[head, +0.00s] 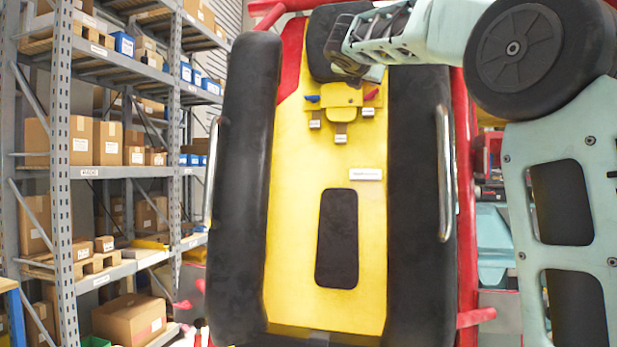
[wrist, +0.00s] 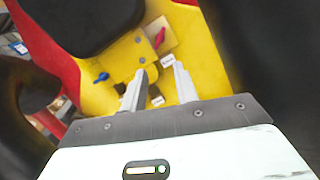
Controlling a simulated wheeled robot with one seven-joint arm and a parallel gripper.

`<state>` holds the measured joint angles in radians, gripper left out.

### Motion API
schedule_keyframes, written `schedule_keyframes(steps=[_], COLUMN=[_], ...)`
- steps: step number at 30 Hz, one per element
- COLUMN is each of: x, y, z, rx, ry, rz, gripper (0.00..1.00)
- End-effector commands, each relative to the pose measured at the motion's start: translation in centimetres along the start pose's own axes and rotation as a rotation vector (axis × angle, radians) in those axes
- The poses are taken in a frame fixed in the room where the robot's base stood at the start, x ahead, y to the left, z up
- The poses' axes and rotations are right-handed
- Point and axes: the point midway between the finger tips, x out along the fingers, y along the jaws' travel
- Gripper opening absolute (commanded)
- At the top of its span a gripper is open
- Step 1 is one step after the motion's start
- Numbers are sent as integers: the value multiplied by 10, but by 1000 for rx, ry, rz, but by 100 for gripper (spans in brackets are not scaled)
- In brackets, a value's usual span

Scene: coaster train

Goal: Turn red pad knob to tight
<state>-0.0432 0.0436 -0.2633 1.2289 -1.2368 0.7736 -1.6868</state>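The red pad knob (head: 371,95) sits at the right of a small yellow panel (head: 341,101) below the black headrest pad in the head view. In the wrist view the red knob (wrist: 159,38) is a small lever on a tan plate, beyond my fingertips. A blue knob (head: 312,98) sits at the panel's left; it also shows in the wrist view (wrist: 101,77). My gripper (wrist: 160,71) is open and empty, its two fingers apart above the yellow surface, with the red knob ahead of them. In the head view, the arm's end partly covers the headrest, just above the panel.
White labels (head: 341,139) hang below the knobs. Long black side pads (head: 245,190) flank the yellow seat back (head: 296,200), with metal handles (head: 445,175) on them. Shelving with boxes (head: 108,150) stands at the left. The space before the lower seat back is clear.

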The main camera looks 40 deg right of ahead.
Motion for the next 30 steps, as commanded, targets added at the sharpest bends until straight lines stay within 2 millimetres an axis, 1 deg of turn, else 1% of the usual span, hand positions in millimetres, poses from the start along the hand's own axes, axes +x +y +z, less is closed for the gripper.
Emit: schedule_keyframes(steps=[1, 3, 6, 14, 23, 30], x=[-11, -24, -22, -28, -40, -53], y=[0, -1, 6, 18, 29, 36], z=[-4, -3, -21, -69, -123, -167], rx=[3, 2, 35, 132, 242, 328], ry=[0, -1, 47, 159, 290, 395], rz=[5, 4, 15, 40, 50, 42], gripper=[30, 30, 30, 30, 30, 30])
